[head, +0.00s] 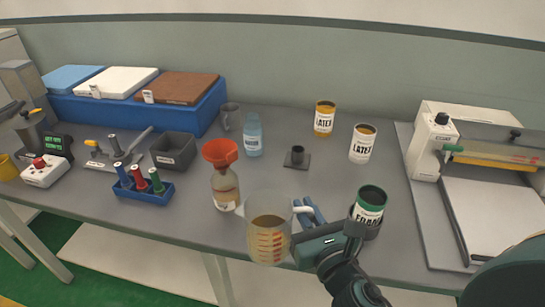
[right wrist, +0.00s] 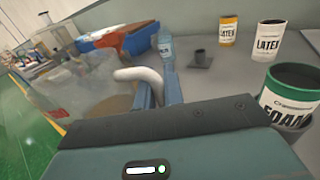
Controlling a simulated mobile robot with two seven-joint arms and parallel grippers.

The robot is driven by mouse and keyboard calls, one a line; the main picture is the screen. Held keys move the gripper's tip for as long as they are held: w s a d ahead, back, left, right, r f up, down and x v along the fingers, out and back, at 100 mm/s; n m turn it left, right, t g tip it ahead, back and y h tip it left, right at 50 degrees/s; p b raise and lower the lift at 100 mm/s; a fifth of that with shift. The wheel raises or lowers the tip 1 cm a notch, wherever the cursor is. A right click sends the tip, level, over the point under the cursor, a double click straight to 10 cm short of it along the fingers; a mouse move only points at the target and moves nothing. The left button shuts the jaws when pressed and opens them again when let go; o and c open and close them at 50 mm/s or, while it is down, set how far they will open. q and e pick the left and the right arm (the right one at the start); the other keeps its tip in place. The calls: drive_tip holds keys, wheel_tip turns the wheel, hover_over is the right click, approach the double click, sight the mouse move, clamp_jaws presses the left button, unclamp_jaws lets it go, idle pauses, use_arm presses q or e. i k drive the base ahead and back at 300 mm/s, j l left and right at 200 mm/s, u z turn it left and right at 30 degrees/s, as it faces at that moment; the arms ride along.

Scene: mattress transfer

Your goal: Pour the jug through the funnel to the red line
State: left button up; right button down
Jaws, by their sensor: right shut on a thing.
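A clear jug (head: 268,240) with brownish liquid and red marks is near the table's front edge, roughly upright. My right gripper (head: 309,212) is shut on its white handle; the handle also shows between the fingers in the right wrist view (right wrist: 140,74). A red-orange funnel (head: 220,151) sits in the mouth of a bottle (head: 225,190), left of and behind the jug. The bottle is upright with some amber liquid and a pale label. I cannot make out a red line on it. My left gripper is not in view.
A FOAM can (head: 369,207) stands close right of my right gripper. Behind are a blue-capped bottle (head: 253,137), a small dark stand (head: 297,158) and two LATEX cans (head: 324,118). A blue rack (head: 143,191) stands left of the funnel bottle. A white machine (head: 432,140) is at right.

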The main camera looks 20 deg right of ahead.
sight(223, 152)
drive_tip(key=u, duration=0.7)
drive_tip(key=k+l+u, duration=0.2)
drive_tip(key=u, duration=0.3)
drive_tip(key=k+l, duration=0.25)
drive_tip(key=k, duration=0.2)
drive_tip(key=k+l, duration=0.2)
drive_tip(key=k, duration=0.3)
